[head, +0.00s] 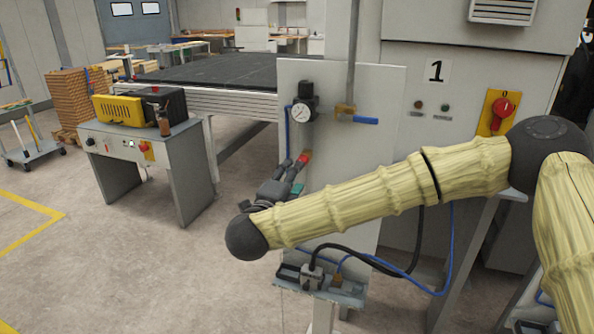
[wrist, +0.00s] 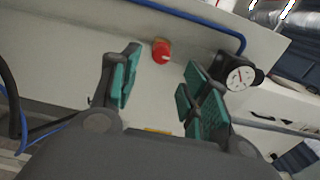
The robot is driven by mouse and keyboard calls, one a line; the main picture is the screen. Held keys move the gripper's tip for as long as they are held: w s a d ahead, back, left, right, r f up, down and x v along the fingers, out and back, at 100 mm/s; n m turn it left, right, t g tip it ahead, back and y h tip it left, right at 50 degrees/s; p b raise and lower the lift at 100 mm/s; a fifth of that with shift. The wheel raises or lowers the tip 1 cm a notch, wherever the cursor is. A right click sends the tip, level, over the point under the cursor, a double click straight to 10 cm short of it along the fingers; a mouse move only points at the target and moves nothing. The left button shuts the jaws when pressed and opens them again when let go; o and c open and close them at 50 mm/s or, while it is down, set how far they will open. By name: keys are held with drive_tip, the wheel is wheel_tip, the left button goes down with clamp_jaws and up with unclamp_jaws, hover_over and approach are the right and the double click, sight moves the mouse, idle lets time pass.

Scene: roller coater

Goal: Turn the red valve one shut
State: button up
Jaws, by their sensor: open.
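The red valve (head: 305,157) is a small red knob on the light upright panel (head: 350,185), below the pressure gauge (head: 300,112). In the wrist view the red valve (wrist: 161,51) shows just beyond the gap between the fingertips. My gripper (head: 292,176) is in front of the panel, just below and left of the valve in the head view. In the wrist view my gripper (wrist: 160,75) is open, with green pads apart and nothing between them. The fingers seem not to touch the valve. My gripper partly hides the valve in the head view.
A blue-handled valve (head: 365,120) is on the panel, right of the gauge. A blue hose (wrist: 190,18) runs close by the red valve. A red rotary switch (head: 503,107) on a yellow plate is at the right. Black and blue cables (head: 375,262) loop below my arm.

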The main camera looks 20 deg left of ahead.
drive_tip(key=s, duration=0.5)
drive_tip(key=shift+s+a, duration=0.1)
drive_tip(key=shift+s, duration=0.25)
drive_tip(key=s+d+f+n+g+y+p, duration=0.1)
drive_tip(key=s+d+f+n+g+y, duration=0.25)
drive_tip(key=f, duration=0.75)
drive_tip(key=s+d+f+n+g+p, duration=0.15)
drive_tip(key=d+f+n, duration=0.4)
drive_tip(key=f, duration=0.65)
drive_tip(key=s+d+f+n+g+y+p, duration=0.1)
drive_tip(key=s+d+f+n+g, duration=0.3)
drive_tip(key=f, duration=0.7)
drive_tip(key=s+d+f+n+g+h+p, duration=0.1)
drive_tip(key=s+d+f+n+g, duration=0.1)
drive_tip(key=s+d+f, duration=0.55)
drive_tip(key=s+d+f+n+g+h, duration=0.1)
drive_tip(key=s+d+f+g, duration=0.3)
drive_tip(key=d, duration=0.6)
drive_tip(key=s+d+n+g+h+p, duration=0.1)
drive_tip(key=s+d+n+g+h, duration=0.1)
drive_tip(key=s+d, duration=1.2)
drive_tip(key=shift+s+d+f+g, duration=0.15)
drive_tip(key=shift+s+d+g, duration=0.2)
drive_tip(key=shift+d+g, duration=0.15)
